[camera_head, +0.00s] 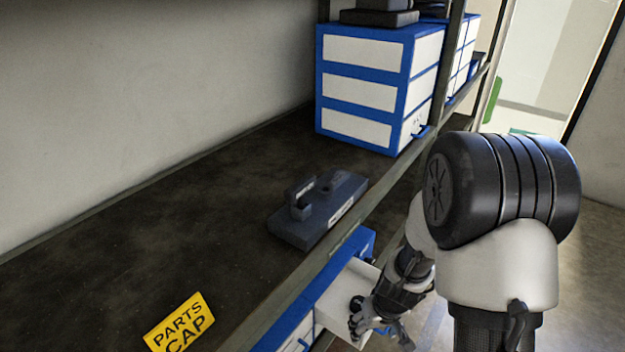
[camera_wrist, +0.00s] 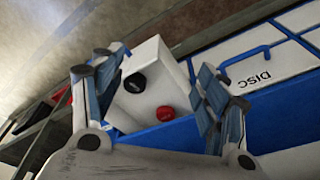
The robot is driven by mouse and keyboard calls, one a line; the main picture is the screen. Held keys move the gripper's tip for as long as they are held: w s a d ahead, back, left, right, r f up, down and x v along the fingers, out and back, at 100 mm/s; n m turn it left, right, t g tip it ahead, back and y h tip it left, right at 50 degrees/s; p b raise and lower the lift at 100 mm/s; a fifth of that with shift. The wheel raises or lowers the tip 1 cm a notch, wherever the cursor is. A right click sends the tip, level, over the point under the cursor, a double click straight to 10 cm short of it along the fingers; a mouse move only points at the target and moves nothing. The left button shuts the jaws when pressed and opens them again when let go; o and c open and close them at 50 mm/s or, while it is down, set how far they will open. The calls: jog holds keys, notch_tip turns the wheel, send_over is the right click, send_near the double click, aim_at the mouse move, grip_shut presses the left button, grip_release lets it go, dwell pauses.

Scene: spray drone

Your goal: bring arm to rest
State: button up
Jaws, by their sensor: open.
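My gripper (camera_head: 382,332) hangs by an open white drawer (camera_head: 349,288) at the front of the shelf in the head view. In the wrist view my gripper (camera_wrist: 158,78) has its two fingers spread wide, with nothing held between them. The open drawer (camera_wrist: 150,58) shows between and beyond the fingers. A black cap (camera_wrist: 135,83) and a red cap (camera_wrist: 165,113) lie in it, apart from the fingers. In the head view one dark round thing (camera_head: 357,304) shows in the drawer, partly beside the gripper.
A dark block with a handle (camera_head: 318,212) lies on the shelf board (camera_head: 150,225). A yellow "PARTS CAP" sign (camera_head: 180,325) is at the front left. A blue-and-white drawer cabinet (camera_head: 365,85) stands further back.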

jog(key=s+a+r+t+b, duration=0.1)
jog(key=s+r, duration=0.1)
jog(key=r, duration=0.7)
jog(key=s+a+r, duration=0.1)
jog(key=a+r, duration=0.1)
jog(key=r, duration=0.7)
jog(key=s+d+r+m, duration=0.1)
jog(key=s+r, duration=0.3)
jog(key=s, duration=0.3)
jog(key=s+d+r+t+b, duration=0.1)
jog(key=s+r, duration=0.4)
jog(key=s, duration=0.2)
jog(key=shift+s+d+m+h, duration=0.2)
jog(key=shift+s+m+h, duration=0.1)
jog(key=shift+s+m, duration=0.1)
jog(key=shift+w, duration=0.1)
